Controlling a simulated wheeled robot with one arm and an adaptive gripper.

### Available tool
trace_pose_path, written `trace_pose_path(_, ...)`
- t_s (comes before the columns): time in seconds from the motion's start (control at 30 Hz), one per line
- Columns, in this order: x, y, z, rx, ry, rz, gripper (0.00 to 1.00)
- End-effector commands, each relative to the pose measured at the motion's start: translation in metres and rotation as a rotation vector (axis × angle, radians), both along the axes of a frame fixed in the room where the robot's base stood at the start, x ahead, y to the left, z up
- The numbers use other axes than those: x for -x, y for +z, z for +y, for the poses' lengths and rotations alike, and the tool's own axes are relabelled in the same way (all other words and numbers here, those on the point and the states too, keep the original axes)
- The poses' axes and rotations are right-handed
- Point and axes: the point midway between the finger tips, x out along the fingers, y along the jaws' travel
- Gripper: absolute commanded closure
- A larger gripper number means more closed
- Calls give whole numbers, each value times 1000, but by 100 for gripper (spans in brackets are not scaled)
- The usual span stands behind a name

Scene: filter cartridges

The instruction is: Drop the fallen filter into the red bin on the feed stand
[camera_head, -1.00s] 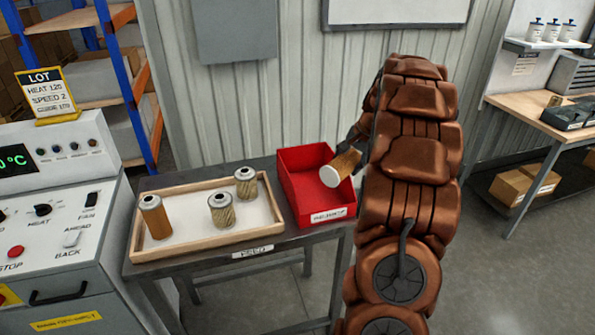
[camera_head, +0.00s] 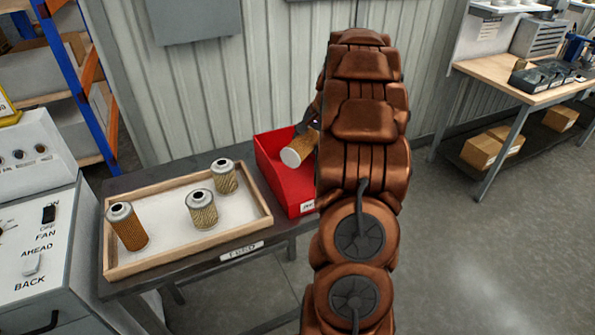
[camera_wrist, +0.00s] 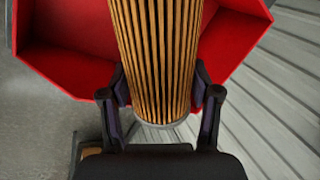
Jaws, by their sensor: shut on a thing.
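A tan pleated filter with a white end (camera_head: 299,147) is held tilted above the red bin (camera_head: 270,163) on the feed stand (camera_head: 180,178). In the wrist view the filter (camera_wrist: 155,55) sits between the two fingers of my gripper (camera_wrist: 160,100), which is shut on it. The red bin (camera_wrist: 60,65) shows below and around the filter there. In the head view my arm hides most of my gripper and the right part of the bin. I see no contact between filter and bin.
A wooden tray (camera_head: 187,247) on the stand's left holds an orange-brown filter (camera_head: 127,228) and two paler filters (camera_head: 201,210), (camera_head: 224,177), all upright. A control cabinet (camera_head: 45,235) stands at left. A workbench (camera_head: 500,85) stands at back right, with open floor before it.

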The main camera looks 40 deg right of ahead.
Motion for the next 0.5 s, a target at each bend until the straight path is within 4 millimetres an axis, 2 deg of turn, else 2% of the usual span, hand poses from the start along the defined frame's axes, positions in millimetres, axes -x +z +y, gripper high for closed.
trace_pose_path(0.03, 1, -7, 0, -1, -1, 1, 76)
trace_pose_path(0.17, 1, -15, 0, -1, -2, 2, 76)
trace_pose_path(0.47, 1, -17, 0, -1, -2, 1, 76)
trace_pose_path(0.5, 1, -17, 0, -1, -2, 1, 35)
